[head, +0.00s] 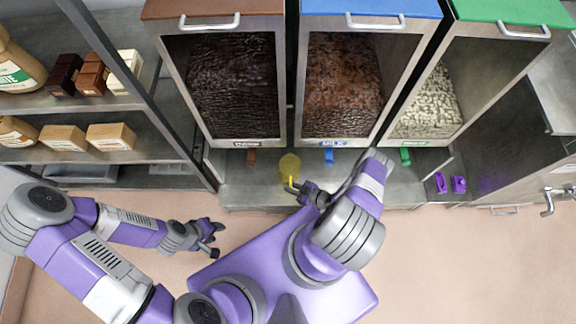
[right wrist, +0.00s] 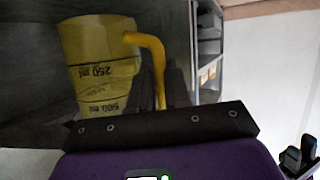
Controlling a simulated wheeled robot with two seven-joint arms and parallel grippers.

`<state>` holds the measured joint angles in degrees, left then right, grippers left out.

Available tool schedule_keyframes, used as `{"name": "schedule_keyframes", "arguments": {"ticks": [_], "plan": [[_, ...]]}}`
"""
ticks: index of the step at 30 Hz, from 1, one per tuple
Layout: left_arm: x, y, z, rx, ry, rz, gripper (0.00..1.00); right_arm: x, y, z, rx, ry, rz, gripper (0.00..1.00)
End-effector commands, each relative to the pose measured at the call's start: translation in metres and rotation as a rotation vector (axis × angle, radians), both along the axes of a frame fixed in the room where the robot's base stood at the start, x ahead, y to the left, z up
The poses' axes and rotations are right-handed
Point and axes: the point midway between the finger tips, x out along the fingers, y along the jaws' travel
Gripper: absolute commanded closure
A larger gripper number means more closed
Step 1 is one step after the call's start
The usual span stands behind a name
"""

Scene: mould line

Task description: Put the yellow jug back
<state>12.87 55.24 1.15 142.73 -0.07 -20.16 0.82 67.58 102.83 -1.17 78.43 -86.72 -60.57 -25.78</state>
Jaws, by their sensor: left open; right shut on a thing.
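The yellow jug (head: 289,165) is at the front of the grey counter ledge, below the brown and blue bins. In the right wrist view the jug (right wrist: 98,65) shows volume marks and a bent yellow handle (right wrist: 158,62). My right gripper (head: 297,188) is shut on the handle, with the jug's body beside the fingers. I cannot tell whether the jug touches the ledge. My left gripper (head: 214,238) is open and empty, over the floor to the left of my body.
Bins with brown (head: 215,8), blue (head: 370,8) and green (head: 505,10) lids stand behind the ledge (head: 235,190). A shelf (head: 90,155) with jars and boxes stands at the left. The floor in front is clear.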

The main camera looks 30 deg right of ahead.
Motion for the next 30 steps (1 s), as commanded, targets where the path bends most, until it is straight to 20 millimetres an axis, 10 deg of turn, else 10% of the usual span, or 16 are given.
{"name": "schedule_keyframes", "arguments": {"ticks": [18,30], "plan": [[0.0,0.0,-0.052,0.0,0.0,0.0,0.57,0.001,0.001,-0.092,0.002,-0.001,0.0,1.0],[0.0,0.0,-0.052,0.0,0.0,0.0,0.57,0.001,0.001,-0.097,0.002,0.0,0.001,1.0]]}}
